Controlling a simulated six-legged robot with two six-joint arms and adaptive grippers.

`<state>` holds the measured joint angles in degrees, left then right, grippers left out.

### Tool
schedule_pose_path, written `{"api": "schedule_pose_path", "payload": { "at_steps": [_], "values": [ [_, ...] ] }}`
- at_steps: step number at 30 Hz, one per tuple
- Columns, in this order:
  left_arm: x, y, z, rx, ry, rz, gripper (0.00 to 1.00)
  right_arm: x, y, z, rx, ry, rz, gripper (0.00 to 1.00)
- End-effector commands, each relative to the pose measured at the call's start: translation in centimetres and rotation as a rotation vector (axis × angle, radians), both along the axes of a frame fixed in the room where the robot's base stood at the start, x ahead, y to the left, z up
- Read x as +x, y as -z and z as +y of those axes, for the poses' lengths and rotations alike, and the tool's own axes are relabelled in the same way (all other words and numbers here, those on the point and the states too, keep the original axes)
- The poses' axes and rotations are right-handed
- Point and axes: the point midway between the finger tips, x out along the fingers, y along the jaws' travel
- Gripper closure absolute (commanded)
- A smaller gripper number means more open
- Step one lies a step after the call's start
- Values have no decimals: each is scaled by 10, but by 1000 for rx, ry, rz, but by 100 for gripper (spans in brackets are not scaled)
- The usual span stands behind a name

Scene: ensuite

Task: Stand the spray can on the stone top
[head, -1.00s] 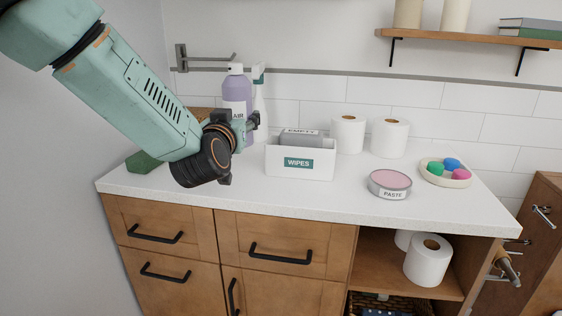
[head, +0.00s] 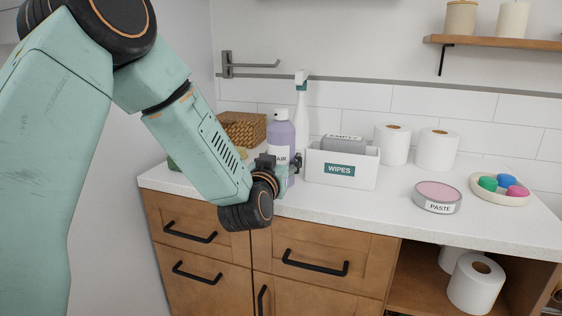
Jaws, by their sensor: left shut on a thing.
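The spray can (head: 281,133) is purple with a pale cap and a white label reading "AIR". It is upright at the left part of the white stone top (head: 380,207). My left gripper (head: 280,164) is shut around its lower body from the front. The gripper and wrist hide much of the can's base, so I cannot tell for sure whether it touches the top. My right gripper is out of view.
A white spray bottle (head: 303,108) stands behind the can. The wipes box (head: 358,174) is close on its right. A wicker basket (head: 243,130) is behind left. Paper rolls (head: 392,145), a paste tin (head: 437,197) and a dish (head: 500,196) stand further right.

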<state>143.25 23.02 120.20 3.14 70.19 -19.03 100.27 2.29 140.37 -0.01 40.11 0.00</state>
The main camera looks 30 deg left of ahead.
Motion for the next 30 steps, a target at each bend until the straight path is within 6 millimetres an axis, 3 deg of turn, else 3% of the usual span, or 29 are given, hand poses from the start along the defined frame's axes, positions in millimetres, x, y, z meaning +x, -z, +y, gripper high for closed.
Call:
{"api": "schedule_pose_path", "payload": {
  "at_steps": [5, 6, 13, 25, 30],
  "values": [
    [0, 5, 0, 2, 0, -2, 83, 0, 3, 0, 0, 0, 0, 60],
    [0, 4, 0, 1, 0, -1, 40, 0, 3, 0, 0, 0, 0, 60],
    [0, 4, 0, 1, 1, 0, 20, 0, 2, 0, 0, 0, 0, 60],
    [0, -2, 0, 0, 1, -1, 20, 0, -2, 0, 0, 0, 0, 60],
    [-23, -1, -8, -2, 1, 3, 20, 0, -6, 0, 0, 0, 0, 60]
  ]
}}
